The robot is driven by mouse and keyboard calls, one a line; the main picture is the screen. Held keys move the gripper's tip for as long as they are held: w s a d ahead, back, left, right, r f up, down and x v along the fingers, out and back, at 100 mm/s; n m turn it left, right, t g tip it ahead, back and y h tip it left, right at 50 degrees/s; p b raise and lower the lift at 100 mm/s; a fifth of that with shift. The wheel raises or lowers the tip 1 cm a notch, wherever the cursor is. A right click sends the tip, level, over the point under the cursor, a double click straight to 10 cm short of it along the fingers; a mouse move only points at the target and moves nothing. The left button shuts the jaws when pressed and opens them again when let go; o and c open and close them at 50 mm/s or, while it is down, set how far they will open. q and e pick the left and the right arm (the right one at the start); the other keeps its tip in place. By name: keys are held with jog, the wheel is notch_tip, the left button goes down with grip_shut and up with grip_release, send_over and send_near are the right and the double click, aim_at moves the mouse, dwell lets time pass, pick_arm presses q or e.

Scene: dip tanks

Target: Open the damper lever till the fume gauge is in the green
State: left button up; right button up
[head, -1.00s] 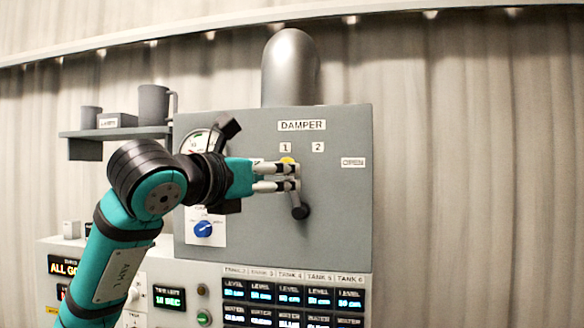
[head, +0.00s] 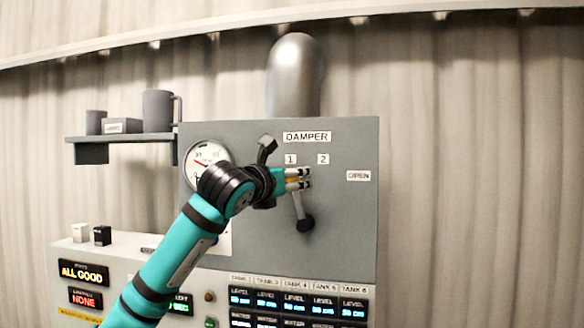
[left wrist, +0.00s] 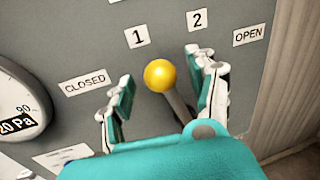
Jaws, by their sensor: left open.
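The damper lever has a yellow ball knob (left wrist: 160,75) on a grey shaft (left wrist: 180,105), standing near the "1" mark in the left wrist view. In the head view its shaft (head: 299,204) rises from a dark pivot, and the knob is mostly covered by my gripper. My left gripper (head: 306,178) is open, with one finger on each side of the knob; in the left wrist view (left wrist: 160,88) gaps show at both sides. The fume gauge (head: 204,157) has a green band at its top and a red needle left of it, outside the green. My right gripper is out of view.
The grey damper panel (head: 345,230) carries "CLOSED" (left wrist: 85,82), "2" (left wrist: 197,19) and "OPEN" (left wrist: 248,35) labels. A shelf (head: 120,137) with mugs is at the left. Tank displays (head: 297,302) sit below. The panel right of the lever is clear.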

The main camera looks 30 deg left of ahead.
pick_arm(q)
jog(key=shift+w+a+p, duration=0.1)
jog(key=shift+w+p, duration=0.2)
jog(key=shift+w, duration=0.8)
jog(key=c, duration=1.1)
grip_shut()
jog(key=shift+w+f, duration=0.1)
